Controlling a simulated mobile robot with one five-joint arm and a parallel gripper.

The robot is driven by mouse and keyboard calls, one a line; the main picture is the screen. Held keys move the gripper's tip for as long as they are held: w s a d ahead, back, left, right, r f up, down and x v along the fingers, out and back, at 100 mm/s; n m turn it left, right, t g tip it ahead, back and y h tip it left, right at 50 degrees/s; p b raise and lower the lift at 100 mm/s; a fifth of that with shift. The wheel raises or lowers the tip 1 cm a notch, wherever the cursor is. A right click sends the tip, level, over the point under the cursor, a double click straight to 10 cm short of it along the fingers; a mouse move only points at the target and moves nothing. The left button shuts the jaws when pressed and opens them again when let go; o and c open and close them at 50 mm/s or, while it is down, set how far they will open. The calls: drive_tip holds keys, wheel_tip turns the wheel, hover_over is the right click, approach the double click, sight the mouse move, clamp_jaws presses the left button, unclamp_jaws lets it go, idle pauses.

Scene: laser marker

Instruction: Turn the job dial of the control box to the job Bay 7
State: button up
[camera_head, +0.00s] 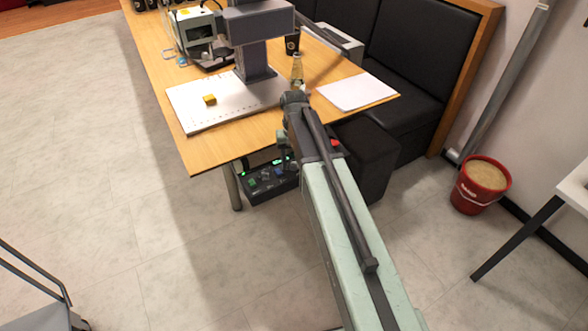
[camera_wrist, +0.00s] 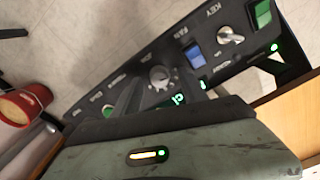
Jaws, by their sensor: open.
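The dark control box (camera_head: 270,180) hangs under the table's near edge in the head view. In the wrist view its panel (camera_wrist: 95,88) runs slantwise across the picture. A grey round dial (camera_wrist: 160,77) sits near the panel's middle; the small marks around it are too blurred to read. Green lit characters (camera_wrist: 179,99) show just below it, partly hidden. My gripper (camera_wrist: 165,94) is open, its dark fingers apart close to the dial and not visibly closed on it. In the head view my arm hides most of the gripper.
On the panel are a blue rocker switch (camera_wrist: 195,57), a key switch (camera_wrist: 230,36) and a green button (camera_wrist: 262,14). The wooden table (camera_head: 215,150) is above the box, with a laser marker (camera_head: 255,50) on it.

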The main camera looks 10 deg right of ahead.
drive_tip(key=shift+f, duration=0.15)
clamp_jaws()
drive_tip(key=shift+m, duration=2.9)
unclamp_jaws()
